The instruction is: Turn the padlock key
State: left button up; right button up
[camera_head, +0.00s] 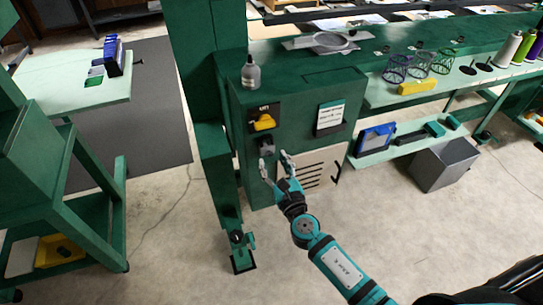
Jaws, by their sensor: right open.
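A small grey padlock-like piece (267,145) is fixed to the front of the green cabinet (300,90), just below a yellow rotary switch (264,122). No key can be made out on it at this size. My right gripper (273,159) reaches up from the lower right. Its fingers are spread and empty, with the tips just below the grey piece; whether they touch the cabinet cannot be told. My left gripper is not in view.
A white label plate (330,116) and a slotted vent panel (318,169) are on the cabinet face. A spray bottle (251,73) stands on a ledge above. A green post is close on the left. A grey bin (445,163) stands at right; the floor in front is clear.

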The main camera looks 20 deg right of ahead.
aim_at(269, 155)
jog(key=shift+w, duration=1.15)
grip_shut()
